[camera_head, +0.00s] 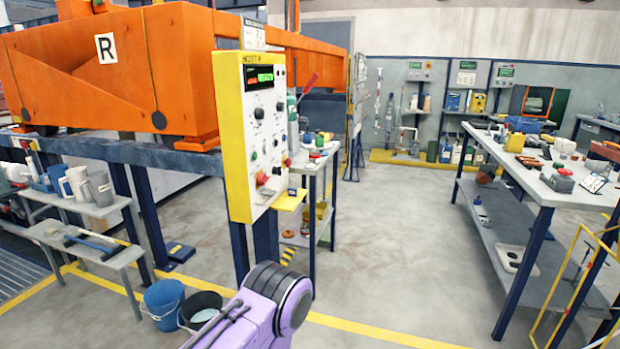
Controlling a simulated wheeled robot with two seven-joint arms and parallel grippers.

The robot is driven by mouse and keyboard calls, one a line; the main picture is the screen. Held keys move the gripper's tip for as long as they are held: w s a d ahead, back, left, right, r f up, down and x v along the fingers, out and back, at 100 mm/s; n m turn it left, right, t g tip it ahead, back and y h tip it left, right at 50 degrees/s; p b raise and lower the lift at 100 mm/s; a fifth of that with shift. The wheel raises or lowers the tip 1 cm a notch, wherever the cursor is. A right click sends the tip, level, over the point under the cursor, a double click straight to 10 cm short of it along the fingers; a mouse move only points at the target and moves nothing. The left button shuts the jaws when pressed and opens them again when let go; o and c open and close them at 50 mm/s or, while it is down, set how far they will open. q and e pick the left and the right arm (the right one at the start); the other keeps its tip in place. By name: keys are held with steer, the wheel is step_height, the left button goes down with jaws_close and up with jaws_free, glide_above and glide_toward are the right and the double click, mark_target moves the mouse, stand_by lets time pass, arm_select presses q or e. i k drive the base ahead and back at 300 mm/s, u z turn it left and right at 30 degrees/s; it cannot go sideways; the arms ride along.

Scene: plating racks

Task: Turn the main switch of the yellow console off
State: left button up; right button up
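The yellow console (232,150) stands upright on dark blue legs left of the middle. Its grey front panel faces right, at a steep angle to me. The panel has a dark display with red and green lit parts near the top, a black knob (259,113) below it, and several small buttons. A larger red knob (262,178) sits low on the panel. No label tells me which control is the main switch, and its position is too small to read. A purple link of my arm shows at the bottom middle, below the console. Neither gripper is in view.
A large orange machine (110,70) stands behind the console. A blue bucket (164,304) and a black bucket (201,311) stand on the floor at left. A cluttered workbench (545,190) stands at right. The floor between console and workbench is clear.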

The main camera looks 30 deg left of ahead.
mark_target(262, 180)
steer(key=z, duration=0.3)
steer(key=i, duration=1.65)
steer(key=u, duration=0.95)
